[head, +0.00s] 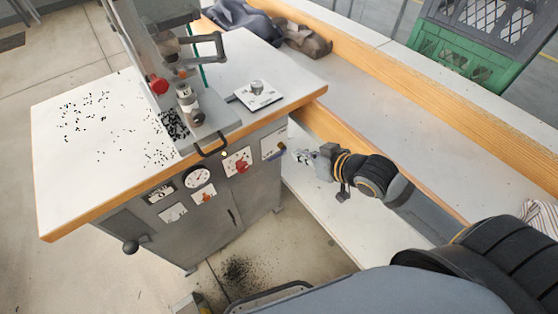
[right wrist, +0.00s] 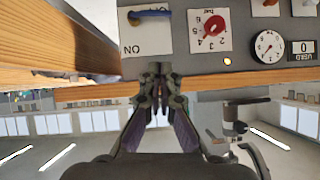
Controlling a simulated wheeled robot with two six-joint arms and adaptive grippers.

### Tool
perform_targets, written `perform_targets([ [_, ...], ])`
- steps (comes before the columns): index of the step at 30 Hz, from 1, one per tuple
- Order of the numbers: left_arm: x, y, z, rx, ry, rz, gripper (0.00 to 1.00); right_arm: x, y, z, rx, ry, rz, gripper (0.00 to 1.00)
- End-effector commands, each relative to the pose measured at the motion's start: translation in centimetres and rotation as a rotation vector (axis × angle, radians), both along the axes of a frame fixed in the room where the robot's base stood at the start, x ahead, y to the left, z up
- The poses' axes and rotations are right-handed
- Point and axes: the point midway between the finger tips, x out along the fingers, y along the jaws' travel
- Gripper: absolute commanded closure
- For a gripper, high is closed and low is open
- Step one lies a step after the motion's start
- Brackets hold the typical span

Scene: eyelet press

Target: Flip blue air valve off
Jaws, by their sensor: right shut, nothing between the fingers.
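The blue air valve (head: 281,147) is on a white plate at the right end of the grey press cabinet's front panel. In the right wrist view, which is upside down, the blue lever (right wrist: 150,14) lies roughly level across its plate, and an ON label (right wrist: 131,49) shows near the plate's edge. My right gripper (head: 300,156) is shut and empty, just to the right of the valve in the head view. Its fingertips (right wrist: 155,75) point at the panel and appear apart from the lever. My left gripper is not in view.
A red knob dial (head: 239,163) is beside the valve, with a round gauge (head: 197,178) further left. The wood-edged tabletop (head: 110,120) overhangs the panel. A wood-edged bench (head: 430,120) runs along the right, and a green crate (head: 450,50) stands behind it.

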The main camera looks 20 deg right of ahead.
Motion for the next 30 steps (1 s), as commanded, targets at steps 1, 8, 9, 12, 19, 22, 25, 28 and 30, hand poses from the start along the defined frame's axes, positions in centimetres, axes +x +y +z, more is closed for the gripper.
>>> perform_targets([
  [1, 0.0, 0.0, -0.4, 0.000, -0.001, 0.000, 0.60, 0.3, 0.0, -0.3, 0.004, -0.002, -0.005, 1.00],
  [8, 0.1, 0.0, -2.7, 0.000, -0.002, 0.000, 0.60, 2.0, 0.9, -1.7, 0.014, -0.004, -0.004, 1.00],
  [9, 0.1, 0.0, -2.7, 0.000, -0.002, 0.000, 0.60, 2.3, 1.0, -1.8, 0.012, -0.003, -0.005, 1.00],
  [12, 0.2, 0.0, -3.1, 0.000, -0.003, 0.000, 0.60, 3.3, 1.3, -2.5, 0.010, -0.002, -0.008, 1.00],
  [19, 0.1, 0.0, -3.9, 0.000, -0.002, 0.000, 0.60, 6.2, 2.8, -4.5, 0.013, 0.001, -0.002, 1.00],
  [22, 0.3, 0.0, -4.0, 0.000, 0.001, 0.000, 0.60, 7.7, 3.5, -5.6, 0.011, 0.001, 0.000, 1.00],
  [25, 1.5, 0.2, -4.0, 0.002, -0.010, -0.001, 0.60, 7.8, 3.7, -7.5, 0.004, 0.004, 0.001, 1.00],
  [28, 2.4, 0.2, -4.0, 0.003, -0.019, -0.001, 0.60, 8.0, 3.8, -8.6, 0.004, 0.002, 0.000, 1.00],
  [30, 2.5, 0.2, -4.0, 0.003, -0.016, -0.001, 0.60, 8.0, 3.9, -9.1, 0.002, 0.002, 0.001, 1.00],
])
